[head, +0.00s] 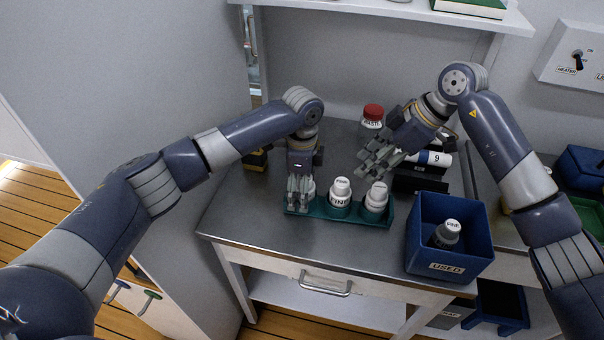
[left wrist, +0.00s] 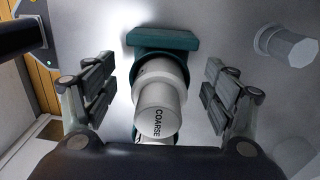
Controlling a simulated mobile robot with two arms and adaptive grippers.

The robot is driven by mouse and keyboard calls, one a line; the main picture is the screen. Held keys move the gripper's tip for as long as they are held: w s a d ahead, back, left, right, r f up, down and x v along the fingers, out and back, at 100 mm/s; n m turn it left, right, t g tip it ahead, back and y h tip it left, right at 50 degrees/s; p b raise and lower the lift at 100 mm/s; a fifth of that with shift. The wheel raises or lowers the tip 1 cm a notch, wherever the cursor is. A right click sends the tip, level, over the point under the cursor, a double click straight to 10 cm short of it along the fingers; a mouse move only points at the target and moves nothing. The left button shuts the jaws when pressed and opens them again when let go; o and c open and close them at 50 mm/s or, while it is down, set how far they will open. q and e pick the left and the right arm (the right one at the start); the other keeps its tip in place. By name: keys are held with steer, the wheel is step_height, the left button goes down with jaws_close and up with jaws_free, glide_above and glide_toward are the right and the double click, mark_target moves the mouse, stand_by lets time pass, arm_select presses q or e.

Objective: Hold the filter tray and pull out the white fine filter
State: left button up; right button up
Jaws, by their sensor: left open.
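A green filter tray (head: 296,209) stands on the metal worktop with white filters in a row. The middle filter (head: 340,195) reads FINE. Another white filter (head: 377,197) stands at the tray's right end, its label not legible. My left gripper (head: 299,197) points down over the tray's left end and mostly hides the filter there. In the left wrist view that filter (left wrist: 160,105) reads COARSE and sits between the open fingers (left wrist: 160,82), with gaps on both sides. My right gripper (head: 370,168) hangs above and behind the right-end filter; its opening is unclear.
A blue bin (head: 449,268) labelled USED stands right of the tray with a grey-and-white filter (head: 447,233) inside. The worktop (head: 255,213) left of the tray is clear.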

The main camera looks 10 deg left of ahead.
arm_select(q)
steer(key=shift+f, duration=1.3)
steer(key=c, duration=1.3)
steer(key=shift+o, duration=0.2)
